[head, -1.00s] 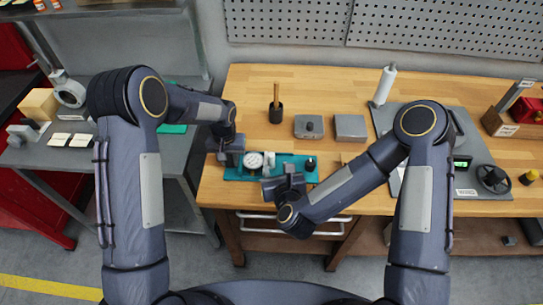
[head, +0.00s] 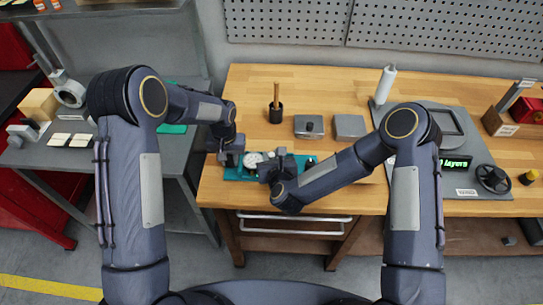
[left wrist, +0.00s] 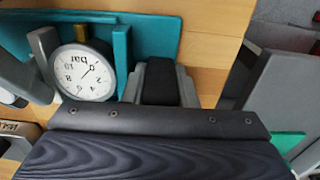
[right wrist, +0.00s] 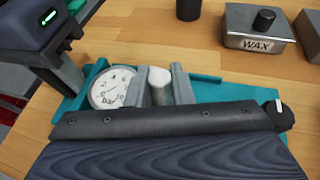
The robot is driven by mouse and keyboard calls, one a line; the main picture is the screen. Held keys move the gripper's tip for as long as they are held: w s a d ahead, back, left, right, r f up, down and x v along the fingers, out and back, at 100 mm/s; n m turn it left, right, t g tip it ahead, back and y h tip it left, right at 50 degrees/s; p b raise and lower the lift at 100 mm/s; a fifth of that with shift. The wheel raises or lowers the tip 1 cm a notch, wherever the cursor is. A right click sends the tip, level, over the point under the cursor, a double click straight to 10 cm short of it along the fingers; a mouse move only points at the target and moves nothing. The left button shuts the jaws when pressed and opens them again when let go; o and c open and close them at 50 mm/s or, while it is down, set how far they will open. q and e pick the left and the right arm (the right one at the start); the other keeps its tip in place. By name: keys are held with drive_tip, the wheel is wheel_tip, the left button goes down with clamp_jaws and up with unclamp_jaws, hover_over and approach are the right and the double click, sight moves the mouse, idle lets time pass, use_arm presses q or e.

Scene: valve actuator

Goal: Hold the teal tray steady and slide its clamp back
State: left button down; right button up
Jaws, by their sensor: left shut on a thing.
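The teal tray (head: 240,173) lies near the bench's front edge, and its base also shows in the left wrist view (left wrist: 155,35). A white dial gauge (right wrist: 110,87) stands at its left part. My left gripper (head: 232,160) is at the tray's left end; in the left wrist view it is shut on a dark block (left wrist: 160,80), apparently the tray's end grip. My right gripper (head: 274,168) is over the tray's middle. In the right wrist view its fingers stand apart on either side of a pale upright post (right wrist: 160,84), apparently the clamp; firm contact is unclear.
A dark knob (right wrist: 280,113) is at the tray's right end. A wax tin (right wrist: 255,28) and a dark cup (head: 276,115) stand behind the tray. A grey panel with a handwheel (head: 493,178) is at the right.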

use_arm(q)
drive_tip(key=shift+s+f, duration=0.25)
drive_tip(key=shift+f, duration=0.05)
use_arm(e)
clamp_jaws()
drive_tip(key=shift+d, duration=2.65)
drive_tip(key=o, duration=0.5)
unclamp_jaws()
drive_tip(key=v, duration=1.2)
drive_tip(key=shift+r, duration=0.1)
